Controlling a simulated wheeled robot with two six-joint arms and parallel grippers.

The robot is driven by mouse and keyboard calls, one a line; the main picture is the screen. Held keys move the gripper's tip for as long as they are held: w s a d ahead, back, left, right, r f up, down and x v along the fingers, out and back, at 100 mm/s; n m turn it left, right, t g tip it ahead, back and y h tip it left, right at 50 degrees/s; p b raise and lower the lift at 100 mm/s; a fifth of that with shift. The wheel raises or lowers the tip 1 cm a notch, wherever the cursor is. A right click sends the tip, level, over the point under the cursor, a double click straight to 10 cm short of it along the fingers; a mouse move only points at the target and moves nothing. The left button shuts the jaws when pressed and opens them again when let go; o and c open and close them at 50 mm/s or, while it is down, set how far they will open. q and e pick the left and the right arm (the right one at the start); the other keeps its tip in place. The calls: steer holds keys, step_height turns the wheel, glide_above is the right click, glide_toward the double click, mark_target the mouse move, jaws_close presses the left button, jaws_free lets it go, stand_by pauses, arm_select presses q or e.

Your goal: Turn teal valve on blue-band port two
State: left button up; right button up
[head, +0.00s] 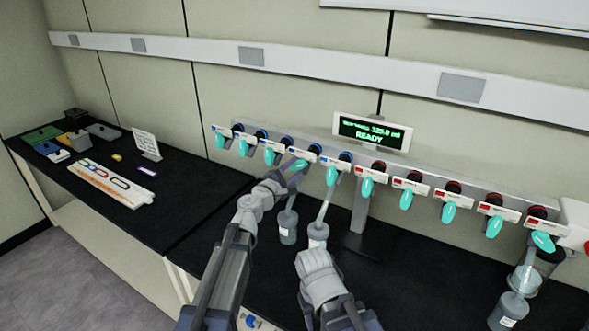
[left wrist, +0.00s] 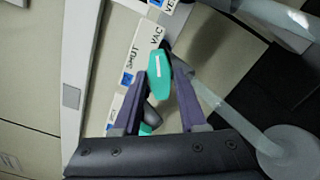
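Several teal valve handles line the manifold; the five at the left have blue-marked labels. My left gripper (head: 293,166) is at the fourth from the left. That teal valve handle (left wrist: 159,78) lies between both fingers of my left gripper (left wrist: 159,72) in the left wrist view, with no clear gap on either side. The handle points sideways along the manifold, while most others hang down. Its label reads SHUT and VAC. Port numbers are too small to read. My right arm's light grey wrist shows at the lower middle in the head view; its fingers cannot be made out.
A neighbouring blue-band valve (head: 332,176) hangs close to the right of my left gripper. Flasks, one of them here (head: 288,226), hang below the manifold. A display (head: 372,132) reads READY. A rack and small items lie on the black bench (head: 195,165) at the left.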

arm_select(q)
jaws_close()
steer(key=shift+n, duration=0.3)
steer(key=n, duration=0.4)
steer(key=shift+s+d+f+n, duration=0.1)
steer(key=shift+n, duration=0.2)
steer(key=n, duration=0.5)
steer(key=shift+d, duration=0.1)
steer(key=n, duration=0.6)
steer(key=shift+s+d+n, duration=0.1)
steer(key=shift+n, duration=0.3)
steer(key=n, duration=0.6)
steer(key=shift+n, duration=0.4)
steer(key=shift+d, duration=0.1)
